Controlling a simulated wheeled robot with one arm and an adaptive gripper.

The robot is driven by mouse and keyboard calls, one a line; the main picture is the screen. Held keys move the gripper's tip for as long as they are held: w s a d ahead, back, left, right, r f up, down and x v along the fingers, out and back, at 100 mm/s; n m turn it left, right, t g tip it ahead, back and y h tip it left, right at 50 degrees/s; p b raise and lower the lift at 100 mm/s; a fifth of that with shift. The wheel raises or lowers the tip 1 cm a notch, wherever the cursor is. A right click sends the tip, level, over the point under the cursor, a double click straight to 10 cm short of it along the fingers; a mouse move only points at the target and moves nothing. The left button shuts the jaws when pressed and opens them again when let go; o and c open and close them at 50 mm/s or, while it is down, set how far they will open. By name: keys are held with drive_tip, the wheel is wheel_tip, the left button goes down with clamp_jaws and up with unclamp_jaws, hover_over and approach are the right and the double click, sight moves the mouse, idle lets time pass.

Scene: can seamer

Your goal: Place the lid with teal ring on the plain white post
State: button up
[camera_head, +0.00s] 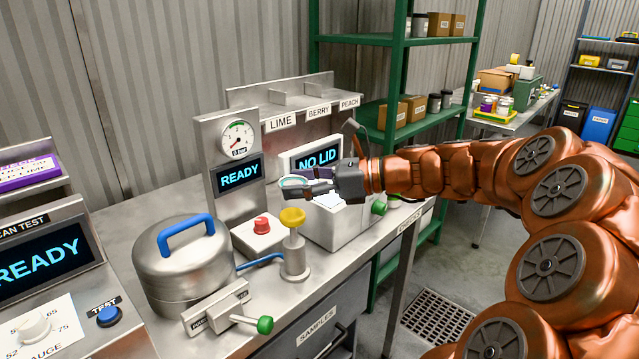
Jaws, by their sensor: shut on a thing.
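My gripper (308,182) reaches in from the right, above the light-coloured machine with the "NO LID" screen (318,161). It is shut on a small pale lid with a teal ring (294,182). The lid sticks out at the left of the dark fingers, in the air and roughly level. A white patch (327,199) shows just below the fingers on top of the machine. I cannot tell if it is the plain white post, since the gripper covers much of that spot.
A gauge panel reading "READY" (237,177) stands behind. A rack labelled LIME, BERRY, PEACH (290,118) looks empty.

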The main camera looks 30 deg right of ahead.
drive_tip(key=shift+s+d+f, duration=0.15)
drive_tip(key=shift+d+f, duration=0.25)
drive_tip(key=shift+w+d, duration=0.2)
drive_tip(key=shift+d, duration=0.1)
drive_tip(key=w+d, duration=0.3)
drive_tip(key=d, duration=0.1)
drive_tip(key=w+d+f, duration=0.1)
drive_tip(key=w+d, duration=0.2)
drive_tip(key=w+d+p, duration=0.1)
drive_tip(key=w+d, duration=0.2)
drive_tip(key=d, duration=0.1)
drive_tip(key=shift+w+d+f, duration=0.2)
drive_tip(key=shift+d+f, duration=0.1)
drive_tip(key=shift+d, duration=0.05)
drive_tip(key=shift+f, duration=1.7)
drive_tip(key=shift+f, duration=0.15)
drive_tip(key=o, duration=0.8)
drive_tip(key=shift+c, duration=0.2)
drive_tip(key=shift+s+d+r, duration=0.1)
drive_tip(key=shift+d+r, duration=0.1)
drive_tip(key=v, duration=1.1)
drive_tip(key=shift+s+d, duration=0.2)
drive_tip(key=shift+d, duration=0.05)
